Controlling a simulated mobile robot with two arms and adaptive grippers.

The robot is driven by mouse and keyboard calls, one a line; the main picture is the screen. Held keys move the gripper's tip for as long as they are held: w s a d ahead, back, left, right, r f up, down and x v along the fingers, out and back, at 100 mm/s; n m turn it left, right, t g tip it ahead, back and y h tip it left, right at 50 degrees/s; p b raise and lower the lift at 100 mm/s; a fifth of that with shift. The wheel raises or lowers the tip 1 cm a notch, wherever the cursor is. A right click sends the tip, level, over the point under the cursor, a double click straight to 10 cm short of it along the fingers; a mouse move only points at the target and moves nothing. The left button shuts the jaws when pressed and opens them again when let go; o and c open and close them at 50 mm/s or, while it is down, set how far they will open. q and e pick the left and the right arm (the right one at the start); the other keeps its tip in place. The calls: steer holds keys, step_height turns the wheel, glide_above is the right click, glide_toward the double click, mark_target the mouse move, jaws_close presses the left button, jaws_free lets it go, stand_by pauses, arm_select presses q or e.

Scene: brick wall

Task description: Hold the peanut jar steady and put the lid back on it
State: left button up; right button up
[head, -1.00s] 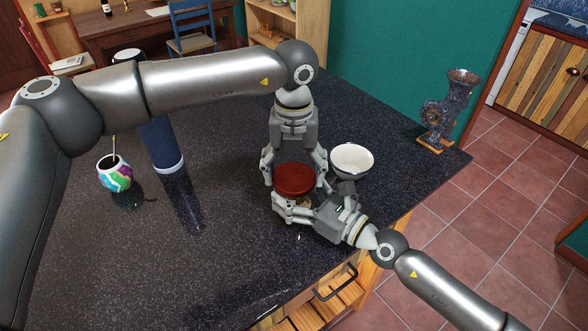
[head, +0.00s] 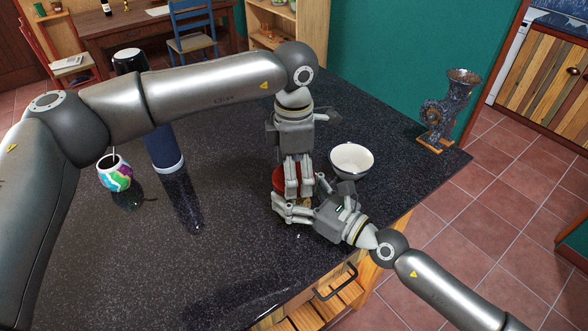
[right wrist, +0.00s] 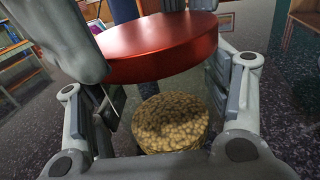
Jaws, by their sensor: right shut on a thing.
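The peanut jar's contents (right wrist: 170,122) show from above in the right wrist view, between the fingers of my right gripper (right wrist: 160,112). In the head view my right gripper (head: 300,208) is shut around the jar, which is mostly hidden there. The round red lid (right wrist: 160,48) is above the peanuts, with a visible gap; I cannot tell whether it touches the jar's rim. My left gripper (head: 297,190) points down from above and its fingers close on the lid, covering much of it (head: 278,180) in the head view.
A white bowl (head: 351,160) stands close to the right of the grippers. A metal grinder (head: 447,112) is at the table's far right corner. A painted cup (head: 115,173) and a tall blue cylinder (head: 163,150) stand at left. The dark tabletop (head: 120,255) is clear at front left.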

arm_select(q)
steer(key=shift+o, duration=1.2)
steer(key=shift+f, duration=0.1)
step_height(320, 180, up, 12)
arm_select(e)
steer(key=o, duration=2.1)
steer(key=shift+c, duration=0.2)
steer(key=shift+v, duration=6)
